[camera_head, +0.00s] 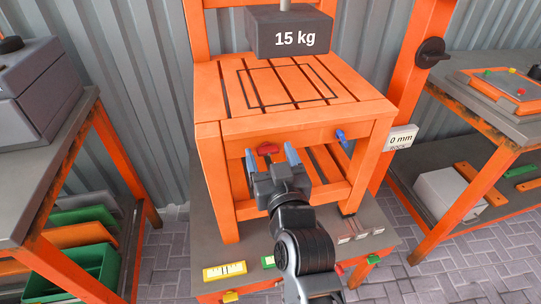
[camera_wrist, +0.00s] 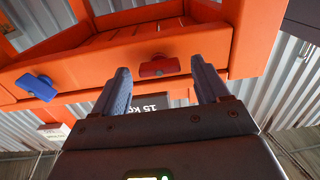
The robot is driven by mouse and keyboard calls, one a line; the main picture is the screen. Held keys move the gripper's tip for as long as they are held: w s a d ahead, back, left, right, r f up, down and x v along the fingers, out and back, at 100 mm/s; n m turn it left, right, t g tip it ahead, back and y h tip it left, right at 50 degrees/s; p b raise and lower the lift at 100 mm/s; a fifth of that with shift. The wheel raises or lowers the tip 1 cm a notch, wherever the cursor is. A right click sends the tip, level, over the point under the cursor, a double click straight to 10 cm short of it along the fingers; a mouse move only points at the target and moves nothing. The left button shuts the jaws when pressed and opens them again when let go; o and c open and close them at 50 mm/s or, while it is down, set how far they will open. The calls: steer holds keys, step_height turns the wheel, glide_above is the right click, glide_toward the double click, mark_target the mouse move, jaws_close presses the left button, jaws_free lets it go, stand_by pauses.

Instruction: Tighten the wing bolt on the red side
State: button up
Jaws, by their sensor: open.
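The red wing bolt (camera_head: 268,149) is on the front rail of the orange wooden stand (camera_head: 360,108), towards its left. In the wrist view the red wing bolt (camera_wrist: 158,66) shows between my fingertips, its wings lying roughly across the picture. My gripper (camera_head: 271,158) is open in front of the rail. In the wrist view my gripper (camera_wrist: 160,70) has a finger on either side of the bolt, with visible gaps. Whether the fingertips reach as far as the bolt I cannot tell. A blue wing bolt (camera_head: 341,137) sits at the rail's right end; it appears tilted.
A grey 15 kg weight (camera_head: 288,32) hangs above the slatted top. A 0 mm display (camera_head: 401,138) is on the right post. The stand is on a grey table (camera_head: 215,245) with small coloured parts along its front. Other benches (camera_head: 75,135) flank it.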

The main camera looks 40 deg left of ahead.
steer(key=v, duration=0.7)
steer(key=shift+s+d+b, duration=0.2)
steer(key=shift+s+b, duration=0.05)
steer(key=shift+b, duration=0.15)
steer(key=s+d+f+m+t+h+p, duration=0.1)
steer(key=s+d+f+m+h, duration=0.2)
steer(key=d, duration=0.6)
steer(key=s+d+f+m+t+h, duration=0.1)
steer(key=s+d+f+h, duration=0.1)
steer(key=s+d, duration=0.5)
steer(key=s+d+f+m+t+h+p, duration=0.1)
steer(key=s+d+f+m+t+h, duration=0.15)
steer(key=d, duration=0.85)
steer(key=s+d+r+m+h, duration=0.1)
steer(key=s+d+r+h, duration=0.2)
steer(key=s+d, duration=0.4)
steer(key=s+d+r+m+g+h, duration=0.1)
steer(key=s+d+r, duration=0.4)
steer(key=s, duration=0.6)
steer(key=d+m+h+p, duration=0.1)
steer(key=d+h, duration=0.1)
steer(key=shift+d+r, duration=0.3)
steer(key=shift+s+m, duration=0.15)
steer(key=shift+m, duration=0.1)
steer(key=shift+c, duration=0.3)
